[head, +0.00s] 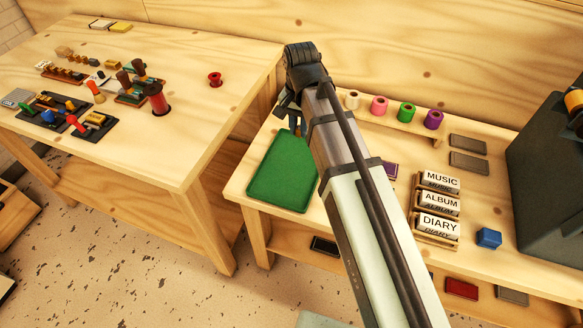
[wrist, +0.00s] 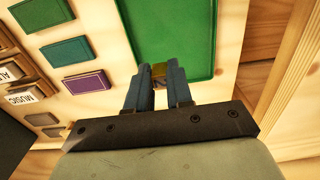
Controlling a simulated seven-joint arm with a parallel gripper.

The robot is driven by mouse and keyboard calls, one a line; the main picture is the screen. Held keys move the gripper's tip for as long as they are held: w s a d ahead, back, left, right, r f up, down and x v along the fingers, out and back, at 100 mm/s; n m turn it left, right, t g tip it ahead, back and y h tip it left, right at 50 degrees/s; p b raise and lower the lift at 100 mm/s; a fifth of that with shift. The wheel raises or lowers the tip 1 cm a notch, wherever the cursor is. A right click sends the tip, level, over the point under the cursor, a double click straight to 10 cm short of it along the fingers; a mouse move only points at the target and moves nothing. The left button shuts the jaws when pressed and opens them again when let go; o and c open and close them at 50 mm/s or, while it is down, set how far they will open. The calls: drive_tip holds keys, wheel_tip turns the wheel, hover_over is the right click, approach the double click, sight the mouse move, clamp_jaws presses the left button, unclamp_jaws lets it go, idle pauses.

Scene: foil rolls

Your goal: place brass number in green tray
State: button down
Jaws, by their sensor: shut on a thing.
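The green tray (head: 283,172) lies flat on the right-hand table, near its left end. It also fills the upper middle of the wrist view (wrist: 195,25). My gripper (head: 296,122) is over the tray's far edge in the head view, partly hidden by my own arm. In the wrist view my gripper (wrist: 159,78) is shut on a small brass-coloured piece (wrist: 159,69) held between its fingertips. Most of the piece is hidden by the fingers, so its number shape cannot be made out. I cannot tell whether the piece touches the tray.
Foil rolls (head: 407,112) stand on a wooden rack behind the tray. Labelled holders (head: 438,203), a blue block (head: 489,237) and a dark box (head: 545,150) are to the right. A purple block (wrist: 88,82) lies beside the tray. Another table (head: 190,95) with tools stands left.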

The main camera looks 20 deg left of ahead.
approach(297, 172)
drive_tip(key=shift+a+f, duration=0.1)
drive_tip(key=shift+f, duration=2.65)
drive_tip(key=shift+f, duration=0.2)
drive_tip(key=c, duration=1)
unclamp_jaws()
drive_tip(key=shift+r, duration=0.15)
wheel_tip(297, 172, up, 12)
drive_tip(key=shift+r, duration=0.1)
drive_tip(key=shift+o, duration=0.3)
